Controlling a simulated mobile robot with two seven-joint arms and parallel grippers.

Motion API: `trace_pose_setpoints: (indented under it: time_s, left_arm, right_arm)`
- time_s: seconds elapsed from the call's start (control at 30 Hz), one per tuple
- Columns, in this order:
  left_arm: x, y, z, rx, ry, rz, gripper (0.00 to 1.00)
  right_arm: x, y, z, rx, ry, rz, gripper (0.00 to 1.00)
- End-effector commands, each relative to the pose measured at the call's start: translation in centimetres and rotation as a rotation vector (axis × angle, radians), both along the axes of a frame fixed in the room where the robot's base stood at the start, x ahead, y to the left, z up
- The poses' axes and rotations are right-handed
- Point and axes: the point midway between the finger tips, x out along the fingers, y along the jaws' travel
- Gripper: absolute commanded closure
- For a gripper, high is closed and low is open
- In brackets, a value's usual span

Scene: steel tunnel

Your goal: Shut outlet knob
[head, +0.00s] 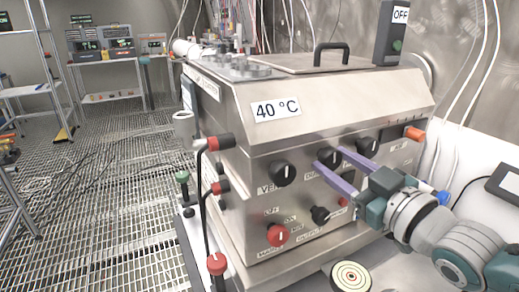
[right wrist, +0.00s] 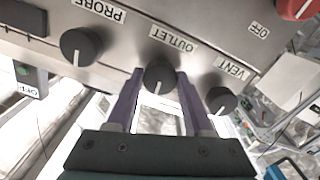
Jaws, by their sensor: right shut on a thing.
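The outlet knob (head: 328,157) is a black round knob on the front of the steel machine (head: 345,95). In the right wrist view the outlet knob (right wrist: 159,77) sits below the OUTLET label (right wrist: 171,39), and its white pointer mark points down, slightly left. My right gripper (head: 345,166) reaches in from the right with its purple fingers. In the wrist view my right gripper (right wrist: 159,90) has one finger on each side of the outlet knob, shut on it. My left gripper is in neither view.
The vent knob (head: 283,173) and probe knob (head: 369,146) flank the outlet knob closely. A red knob (head: 277,235) and a smaller black knob (head: 320,215) sit lower. Red-handled valves (head: 218,142) stick out at the machine's left edge. The grated floor at left is largely open.

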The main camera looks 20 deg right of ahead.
Motion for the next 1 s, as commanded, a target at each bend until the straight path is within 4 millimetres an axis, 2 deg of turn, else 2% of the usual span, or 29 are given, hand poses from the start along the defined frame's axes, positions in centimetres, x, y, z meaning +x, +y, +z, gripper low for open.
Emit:
trace_pose_setpoints:
  time_s: [0.3,0.83,0.87,1.0]
  left_arm:
    - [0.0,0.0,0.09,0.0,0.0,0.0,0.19]
    - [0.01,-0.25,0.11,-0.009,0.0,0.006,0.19]
    - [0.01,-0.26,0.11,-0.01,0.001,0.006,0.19]
    - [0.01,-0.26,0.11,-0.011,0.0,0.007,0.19]
  right_arm:
    - [0.02,0.01,0.09,0.119,0.006,0.001,1.0]
    - [0.02,0.03,0.09,0.145,0.008,0.001,1.0]
    - [0.02,0.03,0.09,0.145,0.008,0.001,0.47]
    - [0.01,0.03,0.08,0.143,0.008,0.001,0.32]
